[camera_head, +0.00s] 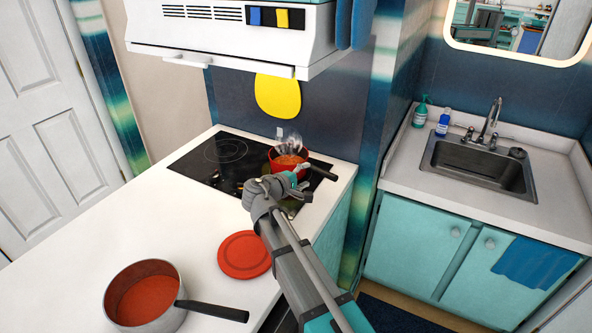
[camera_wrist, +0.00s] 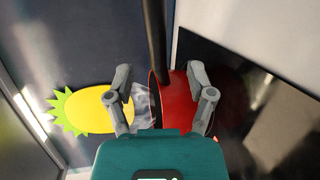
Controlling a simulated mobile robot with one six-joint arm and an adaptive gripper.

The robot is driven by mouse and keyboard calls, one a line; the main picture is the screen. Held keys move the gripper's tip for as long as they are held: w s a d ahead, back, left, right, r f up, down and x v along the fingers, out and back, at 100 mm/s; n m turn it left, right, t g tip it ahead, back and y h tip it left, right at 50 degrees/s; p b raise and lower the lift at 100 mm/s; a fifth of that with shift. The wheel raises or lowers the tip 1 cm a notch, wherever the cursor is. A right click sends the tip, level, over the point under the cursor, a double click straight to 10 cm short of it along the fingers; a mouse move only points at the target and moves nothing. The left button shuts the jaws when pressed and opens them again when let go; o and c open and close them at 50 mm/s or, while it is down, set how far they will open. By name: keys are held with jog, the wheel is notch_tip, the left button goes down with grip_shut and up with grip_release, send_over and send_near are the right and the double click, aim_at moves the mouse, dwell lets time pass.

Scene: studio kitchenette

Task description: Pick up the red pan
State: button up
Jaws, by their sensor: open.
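The red pan (camera_head: 278,160) sits on the black cooktop at the back, with steam above it and its dark handle pointing right. In the wrist view, the red pan (camera_wrist: 178,105) shows partly, beyond the fingers, with its black handle running up between them. My gripper (camera_head: 300,186) is at the pan's near right side, by the handle. In the wrist view my gripper (camera_wrist: 160,74) is open, one finger on each side of the handle. I cannot tell whether either finger touches the pan. The arm and gripper hide some of the near side of the cooktop.
A steel pot (camera_head: 177,318) with red contents stands on the white counter (camera_head: 150,215) at the front left. A red round plate or lid (camera_head: 244,255) lies nearby. The range hood (camera_head: 225,35) hangs above the cooktop (camera_head: 215,165). A sink (camera_head: 480,168) is at right.

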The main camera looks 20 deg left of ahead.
aim_at(314, 170)
jog(key=shift+w, duration=0.15)
jog(key=shift+b+x, duration=0.4)
jog(key=shift+x, duration=2.2)
jog(key=shift+d+r, duration=0.1)
grip_shut()
